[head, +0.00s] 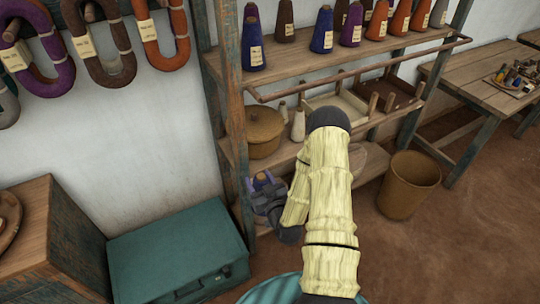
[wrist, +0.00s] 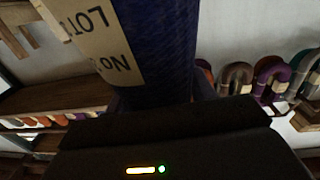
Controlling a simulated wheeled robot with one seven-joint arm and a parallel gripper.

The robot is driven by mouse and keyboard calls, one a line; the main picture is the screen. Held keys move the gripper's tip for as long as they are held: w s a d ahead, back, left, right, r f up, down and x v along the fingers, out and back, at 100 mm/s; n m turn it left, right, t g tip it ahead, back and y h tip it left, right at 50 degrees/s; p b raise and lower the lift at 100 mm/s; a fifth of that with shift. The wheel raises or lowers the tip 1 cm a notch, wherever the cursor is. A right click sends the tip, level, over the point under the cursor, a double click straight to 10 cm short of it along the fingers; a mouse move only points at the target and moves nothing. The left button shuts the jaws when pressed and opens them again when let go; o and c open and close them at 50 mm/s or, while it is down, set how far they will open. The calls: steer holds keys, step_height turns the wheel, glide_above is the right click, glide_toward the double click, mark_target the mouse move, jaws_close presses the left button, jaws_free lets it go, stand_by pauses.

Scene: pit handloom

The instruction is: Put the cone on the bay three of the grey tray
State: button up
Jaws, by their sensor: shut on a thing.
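My gripper (head: 266,190) is low at the left end of the shelf rack, beside its front post, and is shut on a dark blue cone (wrist: 155,50). In the wrist view the cone fills the upper middle, with a cream label reading "LOT" and "No" upside down. In the head view only a small blue-purple part of the cone (head: 262,179) shows above the gripper. A pale greyish tray (head: 318,101) with low walls sits on the middle shelf, partly hidden behind my arm. Its separate bays cannot be told apart.
A brown tray (head: 400,88) lies right of the pale tray. A round lidded basket (head: 264,132) and a white cone (head: 298,126) stand left of it. Several labelled cones line the upper shelf (head: 285,63). A rail (head: 350,72) crosses the rack's front. A bin (head: 409,186) stands at right.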

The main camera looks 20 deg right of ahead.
steer(key=s+a+f, duration=0.3)
steer(key=a+f, duration=0.4)
steer(key=f, duration=0.3)
steer(key=shift+s+a+f, duration=0.25)
steer(key=shift+a+f, duration=0.05)
steer(key=shift+f, duration=0.1)
